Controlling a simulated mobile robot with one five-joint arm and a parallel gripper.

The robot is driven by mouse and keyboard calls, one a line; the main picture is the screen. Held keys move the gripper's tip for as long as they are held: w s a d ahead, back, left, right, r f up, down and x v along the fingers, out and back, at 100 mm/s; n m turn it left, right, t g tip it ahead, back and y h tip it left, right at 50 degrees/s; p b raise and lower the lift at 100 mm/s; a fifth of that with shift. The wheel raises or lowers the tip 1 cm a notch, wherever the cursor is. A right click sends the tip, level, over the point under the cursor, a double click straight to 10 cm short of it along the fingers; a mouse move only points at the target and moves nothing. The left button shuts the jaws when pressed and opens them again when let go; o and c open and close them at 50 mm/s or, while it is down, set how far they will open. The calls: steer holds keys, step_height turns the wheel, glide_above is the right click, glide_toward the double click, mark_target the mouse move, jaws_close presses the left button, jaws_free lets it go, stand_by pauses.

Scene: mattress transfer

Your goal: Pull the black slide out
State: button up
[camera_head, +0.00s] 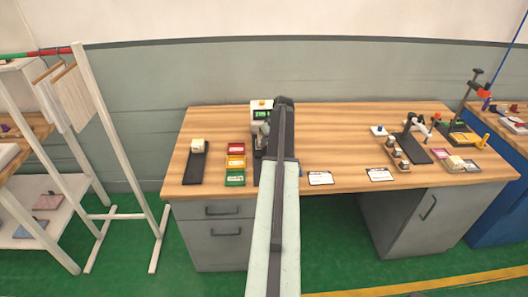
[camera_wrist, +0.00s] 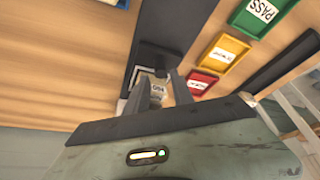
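The black slide (camera_wrist: 177,25) is a long dark strip across the wooden desk in the wrist view, with a dark block (camera_wrist: 158,57) near its inner end. In the head view a dark strip (camera_head: 257,177) shows just left of my arm, below the white machine (camera_head: 262,108) with a green display. My gripper (camera_wrist: 160,80) is over the strip with two fingers apart, tips close to the dark block. A pale labelled piece (camera_wrist: 158,90) shows between the fingers. I cannot tell whether the fingers touch the block. My arm hides part of the machine.
Red (camera_head: 237,149), yellow (camera_head: 236,162) and green (camera_head: 235,178) trays stand left of the strip. A black mat (camera_head: 194,172) with a small pale block lies farther left. Two white cards (camera_head: 320,178) lie right of my arm. Fixtures stand farther right.

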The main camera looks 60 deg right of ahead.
steer(key=b+x, duration=0.3)
steer(key=x, duration=0.2)
steer(key=shift+f+b, duration=0.25)
steer(key=shift+b, duration=0.15)
steer(key=shift+r, duration=0.15)
jaws_close()
stand_by(0.7)
